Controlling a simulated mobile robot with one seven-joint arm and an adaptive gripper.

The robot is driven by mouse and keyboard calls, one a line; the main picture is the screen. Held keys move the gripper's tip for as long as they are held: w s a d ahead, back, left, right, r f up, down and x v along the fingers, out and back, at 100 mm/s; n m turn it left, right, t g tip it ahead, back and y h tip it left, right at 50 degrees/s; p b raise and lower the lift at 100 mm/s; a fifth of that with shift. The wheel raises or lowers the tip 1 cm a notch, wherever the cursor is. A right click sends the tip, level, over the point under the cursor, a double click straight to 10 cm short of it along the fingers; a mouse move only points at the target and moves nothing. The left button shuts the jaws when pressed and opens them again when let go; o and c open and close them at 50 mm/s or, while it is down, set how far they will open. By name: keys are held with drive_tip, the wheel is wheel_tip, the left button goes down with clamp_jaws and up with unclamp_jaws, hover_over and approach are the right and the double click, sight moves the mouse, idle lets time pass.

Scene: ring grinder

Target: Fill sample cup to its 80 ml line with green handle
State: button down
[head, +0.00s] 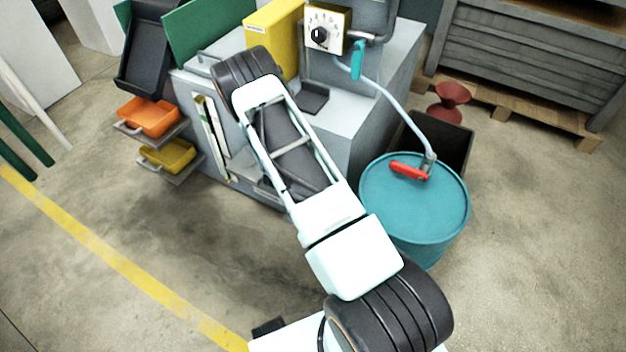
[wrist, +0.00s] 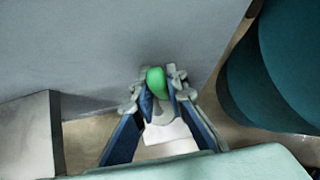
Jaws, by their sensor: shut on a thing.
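In the wrist view my gripper (wrist: 163,84) is shut on the green handle (wrist: 156,80), a small rounded green piece between its fingertips, in front of a grey panel (wrist: 95,60). A pale white shape (wrist: 170,134) shows between the fingers, lower down; I cannot tell whether it is the sample cup. No 80 ml line or liquid can be made out. In the head view my arm covers the gripper and the green handle.
A teal drum (head: 385,205) with a red handle (head: 408,171) stands right of the grey machine (head: 378,100). A hose (head: 398,103) runs from the drum up to a teal lever (head: 357,60). An orange bin (head: 148,116) and a yellow bin (head: 168,155) sit on the left side.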

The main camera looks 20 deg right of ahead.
drive_tip(key=shift+a+f, duration=0.1)
drive_tip(key=shift+a, duration=0.05)
drive_tip(key=c, duration=1.9)
unclamp_jaws()
drive_tip(key=shift+c, duration=0.2)
drive_tip(key=v, duration=1.2)
